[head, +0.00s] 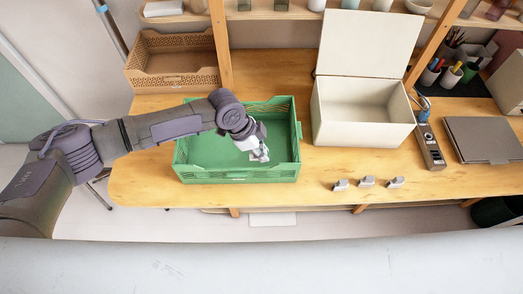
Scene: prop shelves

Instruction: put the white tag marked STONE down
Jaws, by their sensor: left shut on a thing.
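My left gripper (260,154) reaches in from the left over the green crate (240,176). It points down inside the crate's outline and is shut on a small white tag (263,157). The tag is partly hidden by the fingers, and its lettering is too small to read. I cannot tell whether it touches the crate's floor. Three small pale tags or holders stand apart in a row on the table, at left (340,185), middle (367,181) and right (396,182); their markings cannot be read. My right gripper is not in view.
A cream box (362,133) with its lid raised stands right of the crate. A tan basket (172,80) is at the back left. A power strip (430,146) and a grey folder (484,139) lie at the right. Bare tabletop (145,184) shows left of the crate.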

